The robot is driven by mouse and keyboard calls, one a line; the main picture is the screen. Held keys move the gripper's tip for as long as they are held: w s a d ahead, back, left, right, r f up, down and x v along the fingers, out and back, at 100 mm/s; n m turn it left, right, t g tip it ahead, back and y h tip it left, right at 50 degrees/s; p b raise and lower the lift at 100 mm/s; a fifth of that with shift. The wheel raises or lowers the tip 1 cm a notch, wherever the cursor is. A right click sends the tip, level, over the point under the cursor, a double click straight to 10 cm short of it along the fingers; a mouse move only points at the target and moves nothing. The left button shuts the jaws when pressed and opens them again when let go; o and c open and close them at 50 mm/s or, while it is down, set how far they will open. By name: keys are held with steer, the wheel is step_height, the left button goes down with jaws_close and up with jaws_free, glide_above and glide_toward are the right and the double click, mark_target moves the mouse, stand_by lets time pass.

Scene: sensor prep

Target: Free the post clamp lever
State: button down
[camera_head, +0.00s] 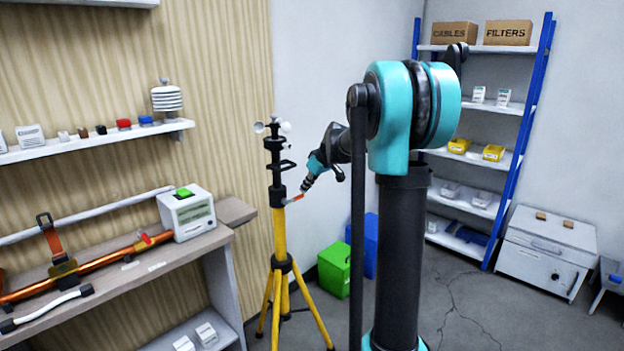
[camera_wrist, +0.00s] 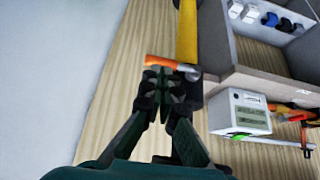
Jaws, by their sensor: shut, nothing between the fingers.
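The yellow tripod post (camera_head: 280,238) stands upright on the floor with a dark clamp (camera_head: 277,195) near its top. A short orange-red lever (camera_head: 295,198) sticks out from the clamp to the right. In the wrist view the post (camera_wrist: 187,30) rises at top centre, and the orange lever (camera_wrist: 170,66) lies across, just beyond my fingertips. My gripper (camera_head: 305,186) is at the lever's side of the post, close to it. In the wrist view my gripper (camera_wrist: 170,84) is shut and empty. I cannot tell whether its fingertips touch the lever.
A workbench (camera_head: 120,275) at left holds a white device (camera_head: 187,211) and an orange pole (camera_head: 90,263). A green bin (camera_head: 334,270) and a blue bin (camera_head: 371,245) stand behind the tripod. A blue-framed shelf rack (camera_head: 515,165) is at right.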

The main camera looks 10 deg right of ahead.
mark_target(294, 199)
steer(key=shift+x, duration=1.45)
